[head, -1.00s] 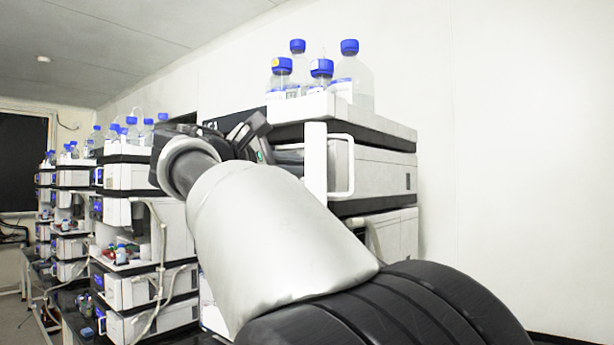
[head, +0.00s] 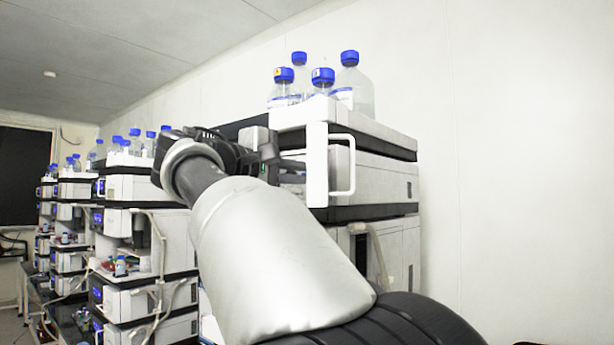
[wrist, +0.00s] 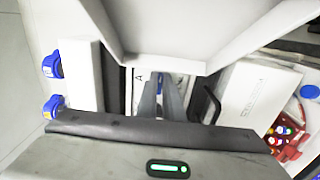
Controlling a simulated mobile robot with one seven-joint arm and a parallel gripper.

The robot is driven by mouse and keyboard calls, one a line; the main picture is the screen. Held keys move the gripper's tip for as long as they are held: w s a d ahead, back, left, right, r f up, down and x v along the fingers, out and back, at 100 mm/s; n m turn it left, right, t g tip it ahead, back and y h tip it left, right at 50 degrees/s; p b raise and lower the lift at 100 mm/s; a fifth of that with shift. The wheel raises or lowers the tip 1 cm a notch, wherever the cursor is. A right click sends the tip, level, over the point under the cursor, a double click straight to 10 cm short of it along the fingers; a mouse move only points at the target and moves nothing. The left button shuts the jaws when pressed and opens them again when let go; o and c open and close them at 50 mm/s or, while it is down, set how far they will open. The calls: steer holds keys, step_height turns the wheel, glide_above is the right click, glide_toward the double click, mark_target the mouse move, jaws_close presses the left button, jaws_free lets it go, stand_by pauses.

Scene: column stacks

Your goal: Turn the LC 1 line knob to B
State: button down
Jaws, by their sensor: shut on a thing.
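In the wrist view, the two grey fingers of my gripper (wrist: 161,100) reach into a recess in a white instrument front and are closed around a narrow blue piece, which I take to be the line knob (wrist: 160,84). Most of the knob is hidden by the fingers. A panel with a letter A (wrist: 138,78) shows just left of the fingers; no B mark can be made out. In the head view, my gripper (head: 284,165) is at the front of the nearest instrument stack (head: 370,180), beside its white handle; the fingertips and knob cannot be made out there.
Blue-capped bottles (head: 350,82) stand in a white tray (head: 290,116) on top of the stack. A white bracket with a handle (head: 318,165) stands close to my gripper. More stacks (head: 125,225) line the left. A red holder with coloured caps (wrist: 287,135) is at right in the wrist view.

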steer(key=c, duration=1.9)
jaws_free()
steer(key=shift+s, duration=0.1)
steer(key=v, duration=1.7)
steer(key=shift+a, duration=0.15)
